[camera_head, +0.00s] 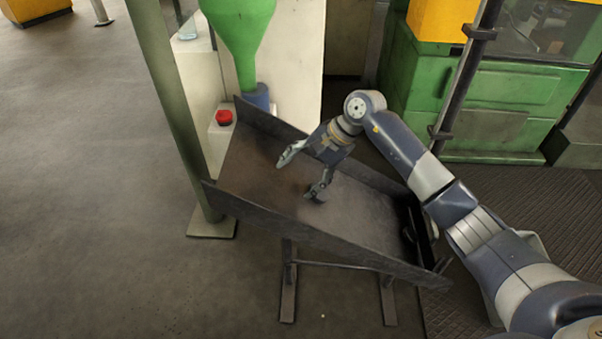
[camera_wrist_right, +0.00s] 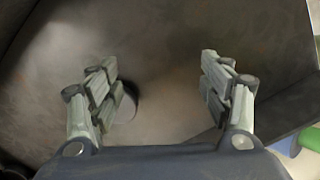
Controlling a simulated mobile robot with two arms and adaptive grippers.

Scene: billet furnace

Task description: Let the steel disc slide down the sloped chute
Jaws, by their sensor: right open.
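The sloped chute (camera_head: 250,165) is a dark metal trough with side walls on a stand, running down from the left to the right. My right gripper (camera_head: 302,174) is open above the middle of its bed, fingers spread apart. In the right wrist view the open gripper (camera_wrist_right: 160,78) faces the brown chute bed (camera_wrist_right: 165,115). A round grey shape, likely the steel disc (camera_wrist_right: 127,104), shows beside and partly behind the left finger, on the chute bed. It is not between the fingertips. In the head view I cannot separate the disc from the gripper's lower finger. My left gripper is not in view.
A green hopper (camera_head: 238,35) and a red button (camera_head: 224,117) stand behind the chute's upper end. A grey-green post (camera_head: 170,90) rises at its left. A green machine (camera_head: 500,105) stands at the back right. The floor (camera_head: 80,200) at the left is clear.

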